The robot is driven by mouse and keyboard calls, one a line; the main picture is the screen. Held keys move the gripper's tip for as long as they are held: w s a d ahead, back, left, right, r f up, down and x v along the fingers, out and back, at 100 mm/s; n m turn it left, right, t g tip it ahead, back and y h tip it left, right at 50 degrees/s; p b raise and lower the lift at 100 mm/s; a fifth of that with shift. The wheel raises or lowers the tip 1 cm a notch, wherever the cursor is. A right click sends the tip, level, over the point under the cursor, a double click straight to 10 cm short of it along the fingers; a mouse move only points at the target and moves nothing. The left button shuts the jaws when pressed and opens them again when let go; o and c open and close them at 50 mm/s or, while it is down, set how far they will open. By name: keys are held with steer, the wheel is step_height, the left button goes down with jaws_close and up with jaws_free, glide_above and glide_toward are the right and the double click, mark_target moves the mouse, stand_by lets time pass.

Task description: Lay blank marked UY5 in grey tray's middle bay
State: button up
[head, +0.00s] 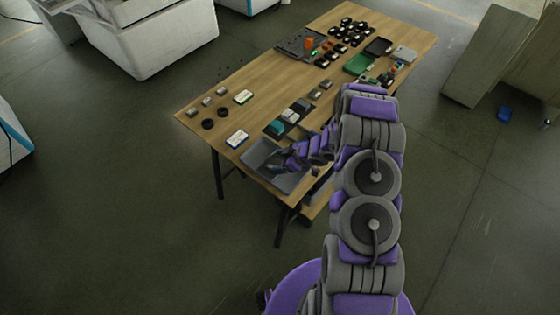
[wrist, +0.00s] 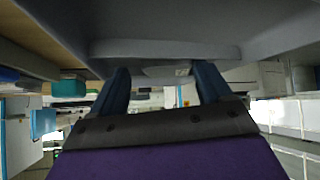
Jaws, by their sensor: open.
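The grey tray (head: 256,160) sits at the near end of the wooden table, partly hidden by my arm. My gripper (head: 287,165) reaches down at it from the right. In the wrist view the two dark blue fingers of my gripper (wrist: 163,84) stand apart, close to a grey surface (wrist: 165,50) that looks like the tray. Between the fingertips shows a grey piece with a small pale label (wrist: 170,70). I cannot read the label, nor tell whether this is blank UY5. The tray's bays cannot be made out.
Beyond the tray lies a dark mat with blocks (head: 290,117). Left of it are a white-topped box (head: 237,138), another box (head: 243,96), black rings (head: 208,124) and small grey blocks (head: 207,101). A green tray (head: 358,64) and several dark parts (head: 350,30) fill the far end.

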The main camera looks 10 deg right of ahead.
steer(key=shift+a, duration=0.5)
steer(key=p+v, duration=0.2)
steer(key=v, duration=1)
steer(key=w+d+r+m+t+h, duration=0.2)
steer(key=w+d+r+m+h, duration=0.15)
steer(key=d+r+h, duration=0.5)
steer(key=s+d+r+m+g+h, duration=0.1)
steer(key=s+d+r+m, duration=0.15)
steer(key=r, duration=0.45)
steer(key=s+d+r+m+g+h, duration=0.1)
steer(key=s+r+h, duration=0.15)
steer(key=r, duration=0.45)
steer(key=s+a+r+m+g+y, duration=0.1)
steer(key=s+a+r+g, duration=0.1)
steer(key=s+a, duration=0.4)
steer(key=s+a+r+m+g+y, duration=0.2)
steer(key=s+a, duration=0.5)
steer(key=s, duration=1)
steer(key=s+a+r+m+g+y, duration=0.1)
steer(key=s+a+r+g, duration=0.2)
steer(key=s, duration=0.9)
steer(key=a, duration=0.3)
steer(key=shift+a+r+m+y, duration=0.25)
steer(key=shift+r+m+y, duration=0.05)
steer(key=shift+m+y, duration=0.1)
